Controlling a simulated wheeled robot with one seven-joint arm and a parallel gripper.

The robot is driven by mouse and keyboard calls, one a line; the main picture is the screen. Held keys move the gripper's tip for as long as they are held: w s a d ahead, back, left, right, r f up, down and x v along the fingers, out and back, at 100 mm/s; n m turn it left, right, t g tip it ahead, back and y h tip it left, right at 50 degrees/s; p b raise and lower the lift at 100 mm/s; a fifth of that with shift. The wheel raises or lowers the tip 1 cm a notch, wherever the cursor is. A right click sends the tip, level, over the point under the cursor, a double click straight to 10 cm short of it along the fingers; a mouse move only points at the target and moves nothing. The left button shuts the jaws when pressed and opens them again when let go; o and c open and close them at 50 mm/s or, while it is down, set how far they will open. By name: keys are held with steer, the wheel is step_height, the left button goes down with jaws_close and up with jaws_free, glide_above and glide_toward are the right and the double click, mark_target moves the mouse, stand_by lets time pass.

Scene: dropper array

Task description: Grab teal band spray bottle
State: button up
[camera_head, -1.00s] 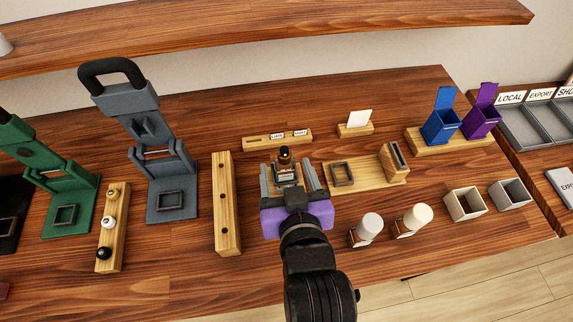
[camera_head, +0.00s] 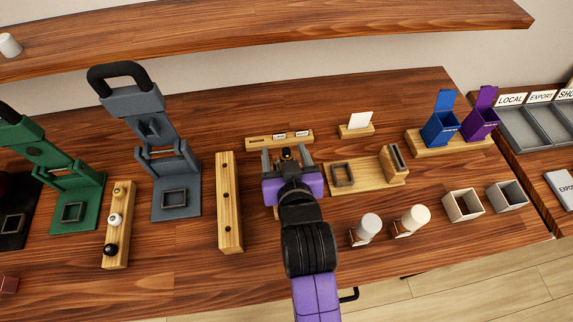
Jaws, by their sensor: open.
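My gripper (camera_head: 286,156) is open, with its two grey fingers pointing away over the middle of the table. A small dark bottle with a black top (camera_head: 287,154) shows between the fingers; its lower part is hidden by my purple gripper body, and I cannot tell whether the fingers touch it. I cannot make out a teal band on any bottle.
A wooden strip with holes (camera_head: 229,200) lies left of my gripper, and a labelled wooden rack (camera_head: 262,143) lies just behind it. A wooden board (camera_head: 374,182) is close on the right. Grey (camera_head: 176,203) and green (camera_head: 88,212) presses stand left. The front table area is mostly clear.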

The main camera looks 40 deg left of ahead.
steer(key=c, duration=1.4)
steer(key=shift+r, duration=0.1)
